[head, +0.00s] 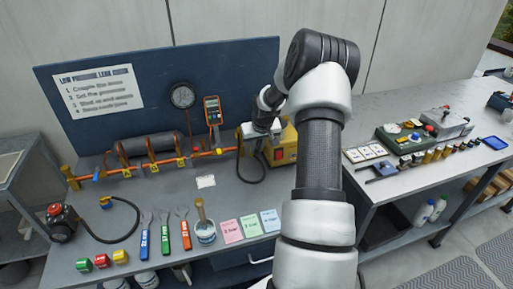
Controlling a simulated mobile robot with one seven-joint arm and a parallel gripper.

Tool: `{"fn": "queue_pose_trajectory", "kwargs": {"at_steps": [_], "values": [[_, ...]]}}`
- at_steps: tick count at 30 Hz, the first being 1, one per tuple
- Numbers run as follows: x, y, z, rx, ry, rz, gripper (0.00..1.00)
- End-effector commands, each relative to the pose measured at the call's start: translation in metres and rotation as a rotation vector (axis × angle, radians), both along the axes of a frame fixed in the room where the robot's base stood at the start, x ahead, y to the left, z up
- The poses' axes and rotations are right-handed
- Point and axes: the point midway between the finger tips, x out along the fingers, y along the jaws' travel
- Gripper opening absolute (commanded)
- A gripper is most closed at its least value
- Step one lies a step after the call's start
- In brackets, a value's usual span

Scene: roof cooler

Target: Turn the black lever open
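An orange pipe run (225,151) lies along the back of the left bench, with a dark cylinder (150,146) and several yellow-tagged fittings on it. I cannot clearly make out a black lever; it may be too small or hidden behind my arm. My gripper (258,148) hangs at the right end of the pipe, just left of and partly in front of a yellow box (281,148) with a red panel. Its fingers are too small and dark to tell whether they are open, shut or touching anything.
A round gauge (183,96) and an orange handheld meter (212,111) stand behind the pipe. A blue board (130,90) closes the back. A black hose (125,230) curls at left.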

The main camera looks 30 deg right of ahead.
Motion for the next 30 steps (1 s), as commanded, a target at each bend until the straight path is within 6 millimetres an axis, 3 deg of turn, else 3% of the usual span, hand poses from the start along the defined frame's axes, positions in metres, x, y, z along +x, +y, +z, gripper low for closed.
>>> {"fn": "queue_pose_trajectory", "kwargs": {"at_steps": [14,30], "values": [[0.002,0.005,-0.003,-0.003,0.000,-0.059,0.00],[0.017,0.029,-0.003,-0.003,-0.002,-0.501,0.00]]}}
